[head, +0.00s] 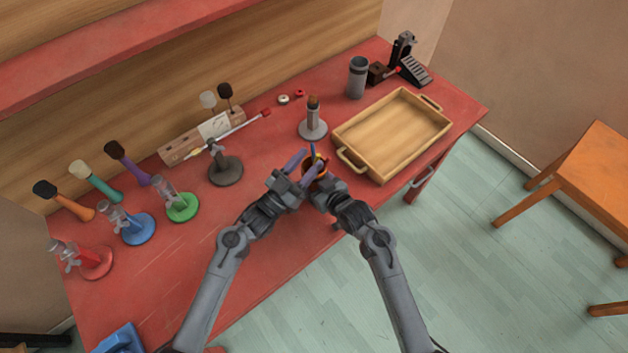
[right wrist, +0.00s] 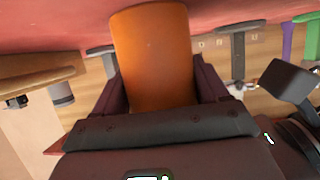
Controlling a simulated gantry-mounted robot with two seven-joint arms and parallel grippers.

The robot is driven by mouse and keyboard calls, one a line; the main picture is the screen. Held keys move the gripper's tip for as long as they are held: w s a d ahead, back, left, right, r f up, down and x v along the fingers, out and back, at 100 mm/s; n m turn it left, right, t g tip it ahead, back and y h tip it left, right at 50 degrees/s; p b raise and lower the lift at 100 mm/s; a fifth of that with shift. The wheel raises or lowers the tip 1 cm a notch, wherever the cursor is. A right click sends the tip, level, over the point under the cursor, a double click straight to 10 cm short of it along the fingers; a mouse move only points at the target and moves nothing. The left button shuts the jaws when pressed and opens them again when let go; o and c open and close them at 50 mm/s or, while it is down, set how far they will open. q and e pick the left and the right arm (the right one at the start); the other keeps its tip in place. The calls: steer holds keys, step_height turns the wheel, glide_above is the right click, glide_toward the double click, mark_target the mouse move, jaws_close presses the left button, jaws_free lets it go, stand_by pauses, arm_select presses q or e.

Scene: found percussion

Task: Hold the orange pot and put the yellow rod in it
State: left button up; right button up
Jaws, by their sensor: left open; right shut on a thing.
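The orange pot (head: 316,169) is mostly hidden by my grippers in the head view. The right wrist view shows its smooth orange side (right wrist: 155,58) between my right gripper's dark fingers. My right gripper (head: 319,173) is shut on the pot, near the table's front edge. My left gripper (head: 304,163), with purple fingers, is open right beside the pot. A small yellow piece, seemingly the yellow rod (head: 314,151), shows upright at the pot's mouth near the left fingertips. Its lower part is hidden, so I cannot tell how deep it sits.
A wooden tray (head: 341,131) stands to the right on the red table. A grey stand (head: 313,130) is behind the grippers, and a dark stand (head: 225,170) is to the left. Several coloured stands and beaters fill the left side. The front middle of the table is clear.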

arm_select(q)
steer(key=v, duration=1.2)
stand_by(0.3)
arm_select(e)
steer(key=o, duration=1.2)
